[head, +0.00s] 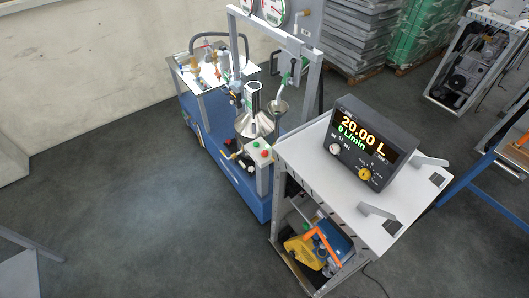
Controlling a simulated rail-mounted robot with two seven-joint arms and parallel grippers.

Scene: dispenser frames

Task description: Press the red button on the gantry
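The gantry (273,27) is a grey upright frame over a blue wheeled base (203,133), left of the middle in the head view. A small control box (262,166) stands on a post at the near end of the base. A small red button (265,153) shows on its top, with a green one (256,144) beside it. Nothing touches the red button. Neither of my grippers shows in this view, so whether they are open or shut is hidden.
A table (398,235) with a display unit (372,128) reading 20.00 L stands close to the right of the control box. Metal funnels (254,124) and fittings crowd the gantry. Open floor (120,210) lies to the left.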

